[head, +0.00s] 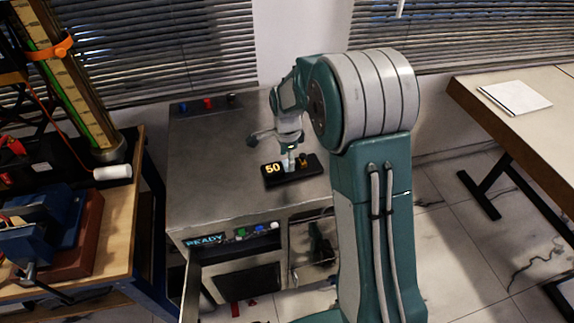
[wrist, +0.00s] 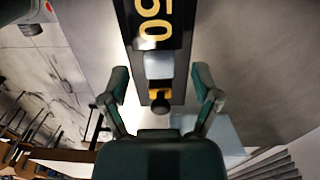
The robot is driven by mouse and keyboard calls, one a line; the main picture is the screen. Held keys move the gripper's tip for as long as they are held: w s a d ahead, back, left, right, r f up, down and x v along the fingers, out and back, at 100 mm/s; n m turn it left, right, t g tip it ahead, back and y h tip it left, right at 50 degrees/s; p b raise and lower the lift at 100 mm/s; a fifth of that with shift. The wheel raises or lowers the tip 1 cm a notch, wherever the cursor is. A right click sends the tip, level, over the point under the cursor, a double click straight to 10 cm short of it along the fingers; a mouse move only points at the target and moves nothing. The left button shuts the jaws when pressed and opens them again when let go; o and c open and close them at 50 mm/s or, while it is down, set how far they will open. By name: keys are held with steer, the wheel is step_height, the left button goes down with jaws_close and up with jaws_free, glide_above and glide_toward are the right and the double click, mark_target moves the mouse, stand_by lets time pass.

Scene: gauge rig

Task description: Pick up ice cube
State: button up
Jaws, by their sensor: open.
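The ice cube (wrist: 158,66) is a pale, bluish-white block on a black display base (wrist: 178,95) marked with a yellow "50". In the wrist view it lies just beyond my open fingertips, near the middle of the gap. My gripper (wrist: 161,84) is open and empty, one green finger on each side. In the head view my gripper hangs above the black base (head: 272,182), and a pale bit at its tip seems to be the ice cube (head: 288,164), partly hidden.
A yellow and black knob (wrist: 160,97) sits beside the ice cube on the base. The base stands on a grey metal cabinet (head: 210,150) with a "READY" panel (head: 205,241). A cluttered workbench (head: 118,225) is at left, a table (head: 520,110) at right.

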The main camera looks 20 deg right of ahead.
step_height(320, 180, down, 2)
steer(key=shift+c, duration=0.3)
steer(key=c, duration=0.9)
steer(key=shift+c, duration=0.2)
steer(key=shift+r, duration=0.1)
